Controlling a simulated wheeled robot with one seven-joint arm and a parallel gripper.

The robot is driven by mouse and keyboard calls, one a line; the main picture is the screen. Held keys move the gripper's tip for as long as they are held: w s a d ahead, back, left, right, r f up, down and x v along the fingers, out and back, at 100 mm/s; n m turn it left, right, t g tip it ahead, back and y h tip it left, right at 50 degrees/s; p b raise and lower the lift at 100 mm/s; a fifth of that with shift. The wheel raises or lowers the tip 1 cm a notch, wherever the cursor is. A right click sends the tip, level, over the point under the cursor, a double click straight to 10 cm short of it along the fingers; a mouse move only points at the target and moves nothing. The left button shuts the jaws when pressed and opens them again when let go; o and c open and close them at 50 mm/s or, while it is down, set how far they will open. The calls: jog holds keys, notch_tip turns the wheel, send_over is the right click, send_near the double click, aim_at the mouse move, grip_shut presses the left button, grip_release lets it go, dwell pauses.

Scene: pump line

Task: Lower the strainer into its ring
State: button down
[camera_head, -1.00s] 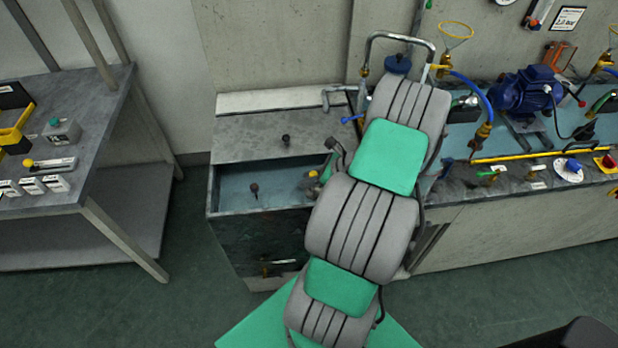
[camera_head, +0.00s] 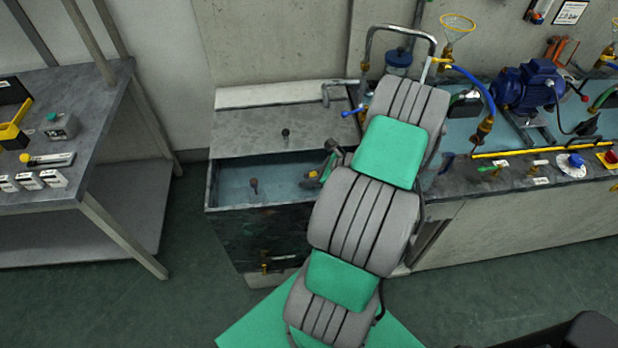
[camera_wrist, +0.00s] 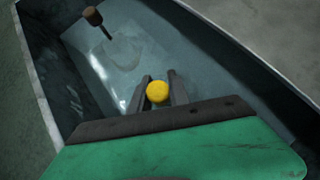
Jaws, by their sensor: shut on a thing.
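My gripper (camera_wrist: 160,88) is shut on a small piece with a round yellow knob (camera_wrist: 157,91), which shows between the fingers in the wrist view. The body under the knob is hidden, so I cannot tell its shape; it may be the strainer. No ring shows clearly. A faint rounded outline (camera_wrist: 124,48) lies on the sink floor in the wrist view, and I cannot tell whether it is a ring or a reflection.
A dark-knobbed upright rod (camera_head: 254,187) stands in the sink; its brown top (camera_wrist: 93,15) shows in the wrist view. A tap pipe (camera_head: 398,29) and blue pump (camera_head: 528,87) are on the right. A grey bench (camera_head: 95,120) stands left.

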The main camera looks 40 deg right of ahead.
jog(key=c, duration=1.1)
grip_release()
jog(key=shift+c, duration=0.2)
jog(key=shift+r, duration=0.15)
jog(key=shift+s+d+r+p, duration=0.2)
jog(key=shift+s+r+p, duration=0.25)
jog(key=shift+p, duration=0.25)
jog(key=p+v, duration=0.4)
jog(key=v, duration=0.2)
jog(key=shift+s, duration=0.15)
jog(key=shift+d+r, duration=0.15)
jog(key=shift+r, duration=0.05)
jog(key=v, duration=0.7)
jog(key=shift+s+r, duration=0.2)
jog(key=shift+s, duration=0.05)
